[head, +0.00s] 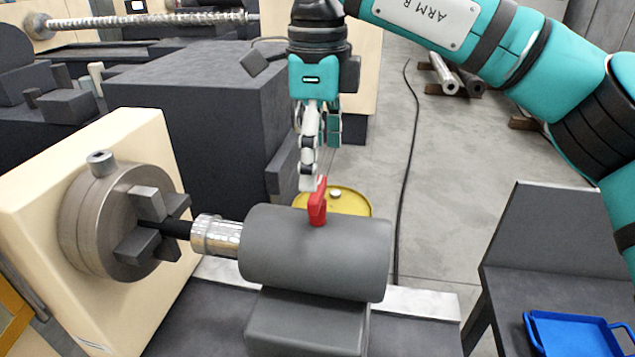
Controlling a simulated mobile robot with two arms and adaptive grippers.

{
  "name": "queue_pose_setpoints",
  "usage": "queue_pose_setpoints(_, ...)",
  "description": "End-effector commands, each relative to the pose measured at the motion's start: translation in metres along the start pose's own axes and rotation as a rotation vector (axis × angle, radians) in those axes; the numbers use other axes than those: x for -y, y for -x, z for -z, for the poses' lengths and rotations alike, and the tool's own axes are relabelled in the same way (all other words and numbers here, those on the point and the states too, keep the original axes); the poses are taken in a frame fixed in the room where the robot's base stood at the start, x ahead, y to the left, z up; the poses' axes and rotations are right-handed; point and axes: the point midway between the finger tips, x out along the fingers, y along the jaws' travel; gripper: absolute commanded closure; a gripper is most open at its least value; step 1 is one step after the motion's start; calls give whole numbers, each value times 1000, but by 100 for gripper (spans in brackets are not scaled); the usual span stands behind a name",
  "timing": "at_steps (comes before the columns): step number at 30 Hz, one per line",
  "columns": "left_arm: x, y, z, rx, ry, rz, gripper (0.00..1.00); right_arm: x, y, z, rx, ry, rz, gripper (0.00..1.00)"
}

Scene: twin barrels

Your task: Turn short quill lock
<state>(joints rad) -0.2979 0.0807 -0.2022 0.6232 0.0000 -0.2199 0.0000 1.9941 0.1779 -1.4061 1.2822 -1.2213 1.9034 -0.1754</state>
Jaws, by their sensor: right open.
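The short quill lock is a red lever (318,203) standing up from the top of a grey horizontal barrel, the tailstock body (315,255). A shiny quill (218,236) sticks out of the barrel's left end. A dark pointed piece runs from it to the jaws of the chuck (120,225). My right gripper (318,180) points down from above, with its fingers at the top of the red lever. It is open. I cannot tell whether a finger touches the lever. My left gripper is not in view.
A cream headstock (140,310) stands at the left. A dark grey machine block (200,120) is behind. A yellow drum (350,203) stands behind the barrel. A blue tray (575,335) lies on a dark bench at the lower right. A black cable crosses the open floor.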

Motion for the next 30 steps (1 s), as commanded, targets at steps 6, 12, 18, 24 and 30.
queue_pose_setpoints(6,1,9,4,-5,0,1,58,0,-34,0,-2,1,-2,10)
queue_pose_setpoints(12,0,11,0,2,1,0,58,0,-48,0,0,0,-1,10)
queue_pose_setpoints(18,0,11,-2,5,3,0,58,0,-49,0,1,0,-1,10)
queue_pose_setpoints(24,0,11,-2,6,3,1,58,0,-49,0,1,0,-1,27)
queue_pose_setpoints(30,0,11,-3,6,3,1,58,0,-49,0,1,0,-1,53)
